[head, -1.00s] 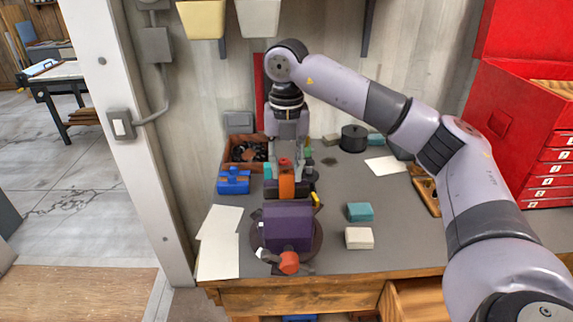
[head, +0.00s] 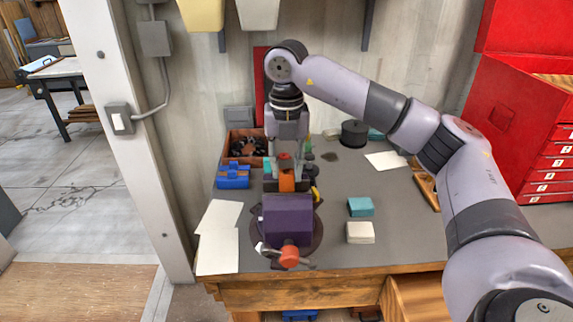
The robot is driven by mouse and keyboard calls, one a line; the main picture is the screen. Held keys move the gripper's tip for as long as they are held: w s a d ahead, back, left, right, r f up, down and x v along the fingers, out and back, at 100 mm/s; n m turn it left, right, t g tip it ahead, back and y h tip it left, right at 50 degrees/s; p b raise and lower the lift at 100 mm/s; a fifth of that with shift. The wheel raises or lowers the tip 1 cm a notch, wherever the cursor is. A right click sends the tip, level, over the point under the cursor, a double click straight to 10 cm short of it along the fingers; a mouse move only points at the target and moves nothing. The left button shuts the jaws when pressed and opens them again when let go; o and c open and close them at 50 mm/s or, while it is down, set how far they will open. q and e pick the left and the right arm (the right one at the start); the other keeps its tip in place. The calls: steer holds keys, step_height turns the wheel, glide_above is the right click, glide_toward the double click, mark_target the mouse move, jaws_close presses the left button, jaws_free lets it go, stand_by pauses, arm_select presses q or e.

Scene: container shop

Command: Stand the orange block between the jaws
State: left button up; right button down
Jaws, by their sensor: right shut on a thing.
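The purple vise (head: 288,212) stands on the grey workbench with its red-ended handle toward me. My right gripper (head: 286,175) points straight down just behind the vise's front jaw and is shut on the orange block (head: 287,182). The block is upright, and the front jaw hides its lower end. I cannot tell whether it touches the vise. My left gripper is not in view.
A blue box (head: 233,177) and a wooden bin (head: 231,155) of dark parts stand left of the vise. White paper (head: 217,251) lies front left. Teal (head: 360,207) and cream (head: 360,233) blocks lie to the right. A red cabinet (head: 515,120) stands far right.

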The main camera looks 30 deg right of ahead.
steer(key=shift+f+b, duration=0.75)
steer(key=shift+f, duration=0.4)
stand_by(0.4)
steer(key=c, duration=1.2)
jaws_free()
steer(key=shift+f, duration=0.1)
step_height(320, 180, up, 6)
steer(key=p, duration=0.4)
steer(key=shift+p, duration=0.35)
